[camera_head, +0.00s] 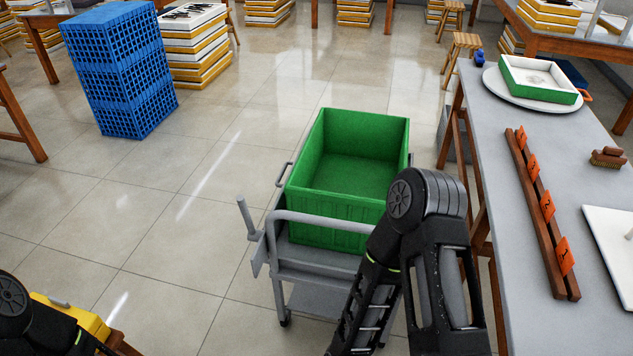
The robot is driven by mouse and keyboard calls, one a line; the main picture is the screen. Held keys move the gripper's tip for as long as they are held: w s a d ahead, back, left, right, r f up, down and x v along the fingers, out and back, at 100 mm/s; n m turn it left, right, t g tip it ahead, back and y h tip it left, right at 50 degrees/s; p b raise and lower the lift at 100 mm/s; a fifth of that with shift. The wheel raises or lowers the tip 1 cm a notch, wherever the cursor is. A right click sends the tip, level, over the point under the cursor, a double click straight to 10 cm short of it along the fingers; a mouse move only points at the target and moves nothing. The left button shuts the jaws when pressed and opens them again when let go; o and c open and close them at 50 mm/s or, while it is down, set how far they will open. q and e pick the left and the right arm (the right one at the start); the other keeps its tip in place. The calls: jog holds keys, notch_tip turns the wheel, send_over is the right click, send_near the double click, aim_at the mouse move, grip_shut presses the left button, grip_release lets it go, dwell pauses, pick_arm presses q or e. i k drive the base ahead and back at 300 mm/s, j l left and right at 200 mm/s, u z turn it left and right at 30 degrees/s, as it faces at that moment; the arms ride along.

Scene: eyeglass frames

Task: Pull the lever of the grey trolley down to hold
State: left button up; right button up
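The grey trolley (330,218) stands on the floor in the middle of the view, left of the long table. Its lever (245,217) is a short grey bar at the trolley's left side, pointing up and tilted slightly left. A green crate (350,215) sits on the trolley and looks empty. My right arm reaches in front of the trolley's near right part and hides some of it. Its gripper is not in view. My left arm shows only at the bottom left corner, well apart from the trolley, with its gripper out of view.
A long grey table (508,215) on the right carries a wooden rack (540,215) with orange tags, a brush (608,157) and a green-edged tray (540,80). Blue crates (120,70) stand at the back left. A yellow object (80,318) is near my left arm. Floor left of the trolley is clear.

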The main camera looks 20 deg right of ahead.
aim_at(255, 235)
jog(key=z, duration=0.85)
jog(key=k+j+u, duration=0.15)
jog(key=j, duration=0.25)
jog(key=k+j+u, duration=0.1)
jog(key=j, duration=0.35)
jog(key=i+l+u, duration=0.1)
jog(key=u, duration=0.35)
jog(key=i+l+u, duration=0.15)
jog(key=u, duration=0.3)
jog(key=i+l+u, duration=0.25)
jog(key=u, duration=0.2)
